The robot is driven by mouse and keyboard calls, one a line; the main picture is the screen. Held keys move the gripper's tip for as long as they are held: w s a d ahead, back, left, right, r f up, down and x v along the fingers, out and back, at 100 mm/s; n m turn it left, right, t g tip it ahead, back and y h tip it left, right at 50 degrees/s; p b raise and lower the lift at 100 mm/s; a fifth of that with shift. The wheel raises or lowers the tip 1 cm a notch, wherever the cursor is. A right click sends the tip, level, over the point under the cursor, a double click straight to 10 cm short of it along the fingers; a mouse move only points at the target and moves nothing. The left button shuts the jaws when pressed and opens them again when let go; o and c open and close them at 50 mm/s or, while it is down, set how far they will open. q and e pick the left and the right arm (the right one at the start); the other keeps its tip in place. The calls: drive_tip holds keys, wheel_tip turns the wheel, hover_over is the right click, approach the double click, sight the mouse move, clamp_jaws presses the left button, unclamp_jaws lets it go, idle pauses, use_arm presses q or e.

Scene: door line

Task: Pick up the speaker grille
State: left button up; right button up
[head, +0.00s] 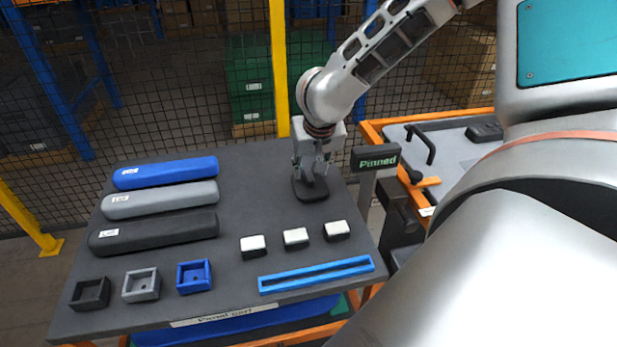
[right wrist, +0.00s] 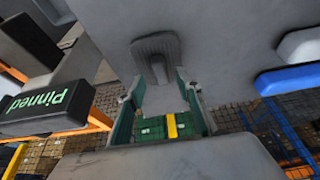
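The speaker grille, as I take it, is a dark oval ribbed piece (head: 311,190) with a raised grip, lying on the dark cart top at the back right. It also shows in the right wrist view (right wrist: 155,46), where its grip points toward my fingers. My right gripper (head: 311,170) is directly above it, pointing down. Its two fingers stand apart in the right wrist view (right wrist: 156,88), with the grip between or just beyond their tips. I see no contact on the grip. My left gripper is not in view.
Blue, grey and black long pieces (head: 160,200) lie at left on the cart top (head: 240,190). Small open boxes (head: 141,285), white-topped blocks (head: 296,237) and a blue frame (head: 316,275) lie nearer. A "Pinned" sign (head: 376,158) stands close right of the gripper.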

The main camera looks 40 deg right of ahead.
sight(309, 175)
drive_tip(key=shift+x, duration=1.25)
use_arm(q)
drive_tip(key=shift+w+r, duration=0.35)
use_arm(e)
drive_tip(key=shift+w+f, duration=0.2)
drive_tip(key=shift+f, duration=0.2)
clamp_jaws()
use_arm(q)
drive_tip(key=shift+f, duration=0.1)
use_arm(e)
drive_tip(key=shift+r, duration=0.1)
